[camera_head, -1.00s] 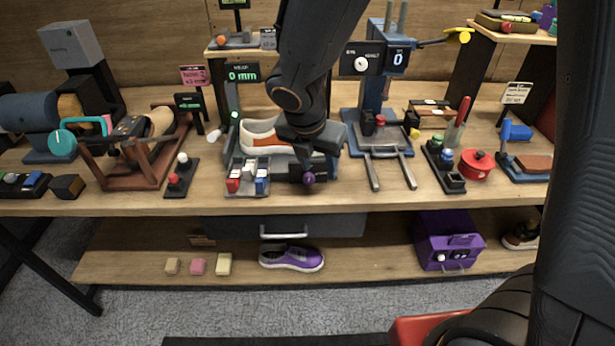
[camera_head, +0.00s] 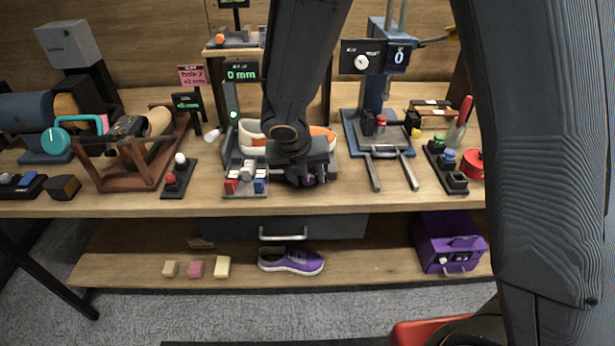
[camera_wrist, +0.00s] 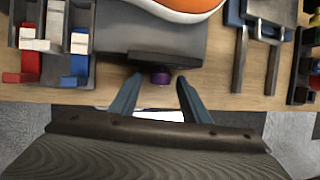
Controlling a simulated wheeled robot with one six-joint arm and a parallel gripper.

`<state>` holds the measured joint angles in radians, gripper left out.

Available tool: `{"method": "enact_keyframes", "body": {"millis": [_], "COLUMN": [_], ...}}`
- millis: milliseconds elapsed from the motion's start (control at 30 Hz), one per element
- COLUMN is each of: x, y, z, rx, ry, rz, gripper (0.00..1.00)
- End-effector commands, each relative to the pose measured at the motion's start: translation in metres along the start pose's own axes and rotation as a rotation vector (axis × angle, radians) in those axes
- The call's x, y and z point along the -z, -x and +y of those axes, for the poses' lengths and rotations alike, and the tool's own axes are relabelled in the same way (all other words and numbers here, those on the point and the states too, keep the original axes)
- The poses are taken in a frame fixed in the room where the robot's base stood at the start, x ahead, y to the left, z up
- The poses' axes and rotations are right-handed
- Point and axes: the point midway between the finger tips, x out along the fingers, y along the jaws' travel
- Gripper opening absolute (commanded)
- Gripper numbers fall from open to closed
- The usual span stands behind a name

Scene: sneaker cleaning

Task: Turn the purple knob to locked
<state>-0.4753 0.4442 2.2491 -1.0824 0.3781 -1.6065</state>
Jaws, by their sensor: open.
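The purple knob (camera_wrist: 160,78) is on the front of a dark station at the table's front edge, centred between my open fingers in the wrist view. In the head view the knob (camera_head: 308,180) is mostly covered by my gripper (camera_head: 305,178). In the wrist view my gripper (camera_wrist: 157,92) has its two blue-grey fingers spread, one on each side of the knob, with gaps visible. I cannot tell how deep the fingertips reach along it. The knob's lock marking is not readable.
An orange-and-white sneaker (camera_head: 252,132) lies on the station behind my gripper. Red, white and blue switches (camera_head: 246,178) stand just left. A blue press with two prongs (camera_head: 376,180) stands to the right. A drawer (camera_head: 330,227) hangs below the tabletop.

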Motion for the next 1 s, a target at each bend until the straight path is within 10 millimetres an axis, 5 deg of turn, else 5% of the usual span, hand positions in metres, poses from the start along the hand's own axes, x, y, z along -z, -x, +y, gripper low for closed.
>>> {"method": "enact_keyframes", "body": {"millis": [200,467,1000], "x": [-0.0003,-0.0002,-0.0008], "y": [0.0000,0.0001,-0.0002], "z": [0.0000,-0.0002,-0.0058], "rx": [0.000,0.000,-0.148], "ry": [-0.001,-0.001,-0.066], "rz": [0.000,0.000,0.008], "gripper": [0.43,0.02,0.02]}}
